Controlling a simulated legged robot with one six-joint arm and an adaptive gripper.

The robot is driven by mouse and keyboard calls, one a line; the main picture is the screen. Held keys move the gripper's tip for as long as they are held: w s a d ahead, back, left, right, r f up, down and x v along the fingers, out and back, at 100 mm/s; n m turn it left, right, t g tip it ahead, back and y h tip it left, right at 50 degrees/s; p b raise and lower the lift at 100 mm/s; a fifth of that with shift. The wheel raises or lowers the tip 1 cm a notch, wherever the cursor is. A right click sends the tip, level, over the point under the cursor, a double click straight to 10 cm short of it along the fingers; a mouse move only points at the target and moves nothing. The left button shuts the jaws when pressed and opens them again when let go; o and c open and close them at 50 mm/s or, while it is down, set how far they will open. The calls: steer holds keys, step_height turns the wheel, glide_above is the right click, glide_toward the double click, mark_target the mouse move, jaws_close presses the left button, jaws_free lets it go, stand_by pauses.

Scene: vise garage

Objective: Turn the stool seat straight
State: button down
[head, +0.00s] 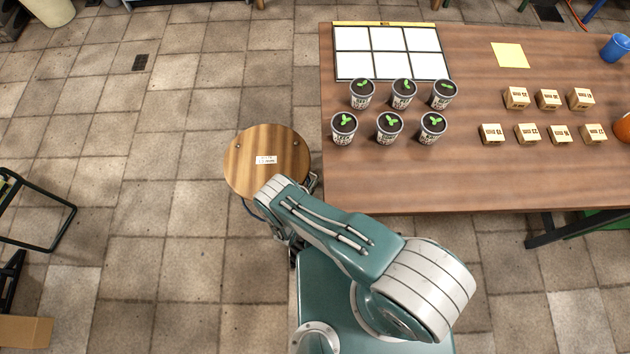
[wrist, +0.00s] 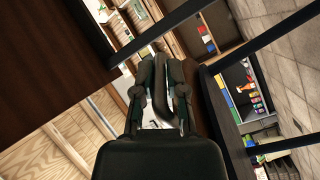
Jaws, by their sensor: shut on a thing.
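The stool seat (head: 262,142) is a round wooden disc left of the workbench in the head view. A small white label lies near its middle, tilted slightly from level. My arm covers its lower right edge. My gripper (wrist: 163,68) shows in the wrist view with its two fingers close around a dark curved part, which seems to belong to the stool. In the head view my forearm mostly hides the gripper at the seat's lower right edge, so the exact contact is hidden.
The wooden workbench (head: 390,185) stands close to the seat's right. Potted seedlings (head: 389,127), small boxes (head: 527,133) and a white panel board (head: 388,52) are on it. A dark metal frame (head: 45,215) stands at far left. Tiled floor left of the seat is clear.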

steer(key=shift+s+a+f, duration=0.1)
steer(key=shift+s+a, duration=0.05)
steer(key=shift+s, duration=0.05)
steer(key=c, duration=0.7)
jaws_free()
steer(key=shift+a, duration=0.1)
steer(key=v, duration=1.2)
steer(key=shift+w+a, duration=0.1)
steer(key=shift+w, duration=0.05)
